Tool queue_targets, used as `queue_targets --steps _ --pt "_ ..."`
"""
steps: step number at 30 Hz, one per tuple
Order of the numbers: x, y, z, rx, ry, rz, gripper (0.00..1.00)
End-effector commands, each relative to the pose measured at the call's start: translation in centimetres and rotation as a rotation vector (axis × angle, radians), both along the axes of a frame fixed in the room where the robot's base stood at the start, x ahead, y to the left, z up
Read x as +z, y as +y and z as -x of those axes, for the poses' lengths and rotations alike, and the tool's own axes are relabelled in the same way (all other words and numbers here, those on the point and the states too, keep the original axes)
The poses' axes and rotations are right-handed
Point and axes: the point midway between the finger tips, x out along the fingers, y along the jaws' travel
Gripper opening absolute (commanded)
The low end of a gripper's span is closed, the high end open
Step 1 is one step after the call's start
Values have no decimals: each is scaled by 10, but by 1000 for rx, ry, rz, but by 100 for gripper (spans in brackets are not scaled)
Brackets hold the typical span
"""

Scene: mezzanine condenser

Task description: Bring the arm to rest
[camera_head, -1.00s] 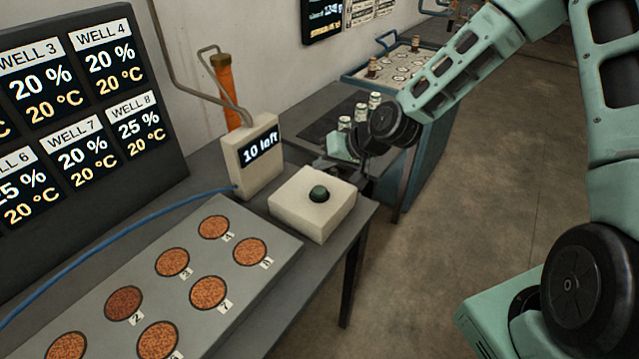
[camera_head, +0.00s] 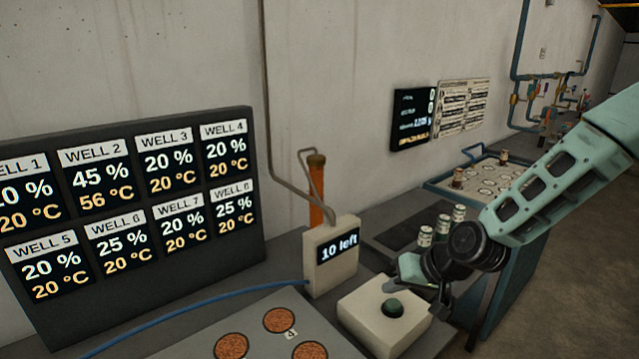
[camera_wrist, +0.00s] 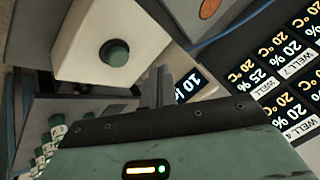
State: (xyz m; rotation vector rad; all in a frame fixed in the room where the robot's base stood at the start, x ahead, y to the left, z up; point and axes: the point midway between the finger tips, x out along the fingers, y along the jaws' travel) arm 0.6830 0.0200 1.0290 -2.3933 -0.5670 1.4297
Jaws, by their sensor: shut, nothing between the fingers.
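My arm (camera_head: 560,190) reaches in from the right in the head view, bent at a dark round joint. My gripper (camera_head: 446,303) hangs at its end beside the right rear of a cream box (camera_head: 365,325) with a dark green round button (camera_head: 392,308). In the wrist view the fingers (camera_wrist: 161,82) are together and hold nothing. There the green button (camera_wrist: 115,53) lies to the left of the fingers, apart from them. Whether the fingers touch anything behind the box is hard to tell.
A dispenser-like box (camera_head: 332,262) reads "10 left". A well display (camera_head: 135,215) stands at left above a plate with round wells (camera_head: 280,320). Several small capped bottles (camera_head: 442,228) stand close behind my gripper. A tray table (camera_head: 480,178) is farther back. Open floor lies at right.

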Motion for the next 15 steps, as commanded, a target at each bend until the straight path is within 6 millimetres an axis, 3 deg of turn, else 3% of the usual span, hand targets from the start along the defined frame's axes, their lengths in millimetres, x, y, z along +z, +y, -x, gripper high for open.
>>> queue_targets --steps 3,6,15 --pt "13 31 46 156 61 123 0" --pt "26 46 89 265 116 229 0" --pt "78 57 213 486 225 485 0"
